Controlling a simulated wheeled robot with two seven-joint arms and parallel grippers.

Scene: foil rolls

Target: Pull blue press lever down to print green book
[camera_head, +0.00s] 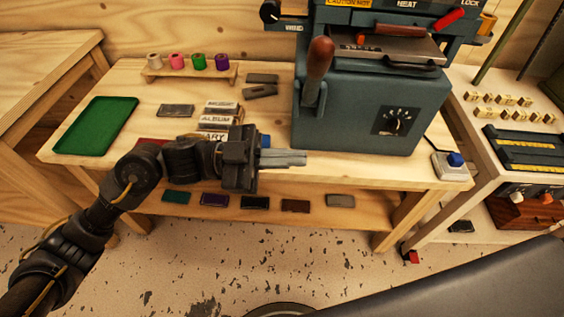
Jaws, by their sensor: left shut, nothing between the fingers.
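The blue-grey press (365,110) stands on the wooden table at the upper middle. Its lever (319,65) has a brown wooden handle that points up on the press's left side. My left gripper (303,158) is shut and empty, in front of the press's lower left corner and below the lever in the picture, apart from the handle. I cannot make out a green book in the press. A teal-green flat piece (176,197) lies on the lower shelf. My right gripper is not in view.
A green tray (96,126) lies at the table's left. Type blocks (214,122) sit behind my left gripper. Foil rolls (199,62) stand on a rack at the back. A blue button box (451,165) is at the right corner. The table's front strip is mostly clear.

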